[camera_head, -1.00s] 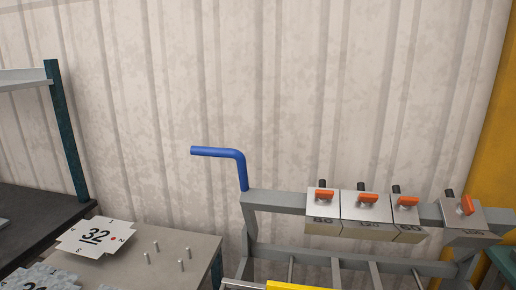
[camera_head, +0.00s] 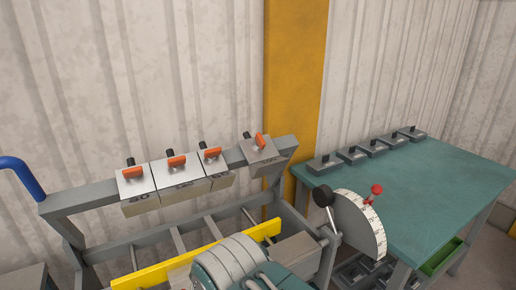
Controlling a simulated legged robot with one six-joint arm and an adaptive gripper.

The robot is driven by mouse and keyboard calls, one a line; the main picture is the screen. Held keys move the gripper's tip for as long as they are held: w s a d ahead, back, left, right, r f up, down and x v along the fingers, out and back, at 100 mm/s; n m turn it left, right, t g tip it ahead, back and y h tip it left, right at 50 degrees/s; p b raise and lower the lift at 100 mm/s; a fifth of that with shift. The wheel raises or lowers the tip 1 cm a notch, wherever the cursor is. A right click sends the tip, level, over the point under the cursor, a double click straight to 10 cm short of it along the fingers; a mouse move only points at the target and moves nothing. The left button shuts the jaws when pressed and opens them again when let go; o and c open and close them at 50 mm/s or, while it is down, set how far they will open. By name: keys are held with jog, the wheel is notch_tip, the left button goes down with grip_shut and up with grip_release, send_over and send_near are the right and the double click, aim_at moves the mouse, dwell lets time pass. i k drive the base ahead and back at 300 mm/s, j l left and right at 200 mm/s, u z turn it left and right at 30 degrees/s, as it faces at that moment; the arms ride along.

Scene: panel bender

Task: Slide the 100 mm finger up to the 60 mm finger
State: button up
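Several steel fingers with orange clamp levers hang on the grey beam (camera_head: 90,216). The rightmost finger, apparently the 100 mm one (camera_head: 262,157), stands alone, with a strip of bare beam between it and the group on its left. Its orange lever is turned more upright than the two leftmost levers. The nearest finger across the gap (camera_head: 214,173), apparently the 60 mm one, touches the middle finger (camera_head: 178,180). A leftmost finger (camera_head: 134,193) completes the group. The stamped numbers are hard to read here. My gripper is not clearly in view.
A yellow bar (camera_head: 190,257) crosses the frame below the beam. A rounded grey and teal part fills the bottom centre. A dial with a black knob (camera_head: 360,222) stands right, beside a green table (camera_head: 440,180) with several small blocks. A blue bent handle (camera_head: 22,175) is at left.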

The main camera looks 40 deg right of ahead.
aim_at(261, 163)
jog(key=k+l, duration=0.15)
jog(key=l, duration=0.2)
jog(key=k+l, duration=0.15)
jog(key=l, duration=0.75)
jog(key=k, duration=0.05)
